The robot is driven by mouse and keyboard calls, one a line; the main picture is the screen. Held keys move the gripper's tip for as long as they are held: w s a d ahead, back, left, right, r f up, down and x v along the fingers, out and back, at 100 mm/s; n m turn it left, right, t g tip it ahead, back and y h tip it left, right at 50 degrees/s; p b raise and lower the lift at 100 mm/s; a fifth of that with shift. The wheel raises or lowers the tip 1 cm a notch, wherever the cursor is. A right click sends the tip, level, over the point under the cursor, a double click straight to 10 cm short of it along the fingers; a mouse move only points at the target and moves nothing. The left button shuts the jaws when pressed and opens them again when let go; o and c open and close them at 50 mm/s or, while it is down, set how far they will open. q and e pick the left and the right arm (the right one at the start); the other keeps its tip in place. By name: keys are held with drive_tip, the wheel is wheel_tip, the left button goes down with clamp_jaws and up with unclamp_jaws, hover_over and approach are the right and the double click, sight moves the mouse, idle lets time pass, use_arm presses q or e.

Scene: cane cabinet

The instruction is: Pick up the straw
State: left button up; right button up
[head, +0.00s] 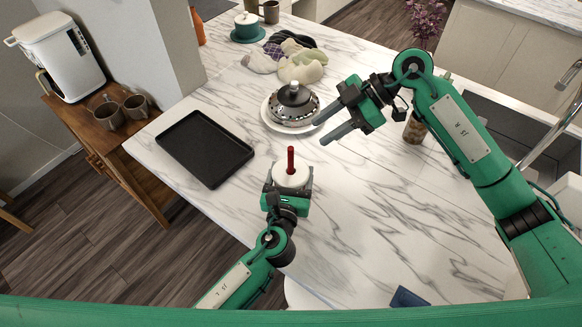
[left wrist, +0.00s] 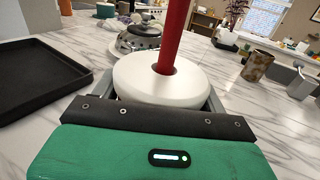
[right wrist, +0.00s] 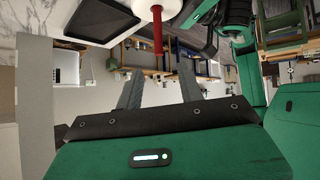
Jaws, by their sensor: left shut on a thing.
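The red straw (head: 291,160) stands upright in the middle of a round white lid (head: 291,178). In the left wrist view the straw (left wrist: 172,35) rises from the hole in the lid (left wrist: 150,83). My left gripper (head: 289,187) is shut on the white lidded cup, with a finger on each side. The cup's body is mostly hidden by the gripper. My right gripper (head: 321,129) is open and empty, above the table, up and to the right of the straw. The right wrist view shows the straw (right wrist: 157,30) beyond its parted fingers.
A black tray (head: 205,147) lies left of the cup. A metal lidded dish (head: 291,105) on a white plate stands behind it. Bundled cloths (head: 300,66) and a teal pot (head: 248,27) are farther back. A brown jar (head: 413,130) stands right. The front right marble is mostly clear.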

sight(291, 158)
drive_tip(key=s+a+r+n+h, duration=0.3)
drive_tip(key=a+n+h, duration=0.55)
drive_tip(key=n, duration=0.95)
drive_tip(key=f+n, duration=0.2)
drive_tip(key=w+f+n+t+h, duration=0.1)
drive_tip(key=f+n, duration=0.1)
drive_tip(key=f+n+t, duration=0.1)
drive_tip(key=f+n, duration=0.1)
drive_tip(key=shift+w+d+f+n, duration=0.1)
drive_tip(key=shift+w+f+n, duration=0.2)
drive_tip(key=shift+w+f, duration=0.1)
drive_tip(key=f, duration=0.5)
drive_tip(key=shift+d+f, duration=0.1)
drive_tip(key=shift+d, duration=0.2)
clamp_jaws()
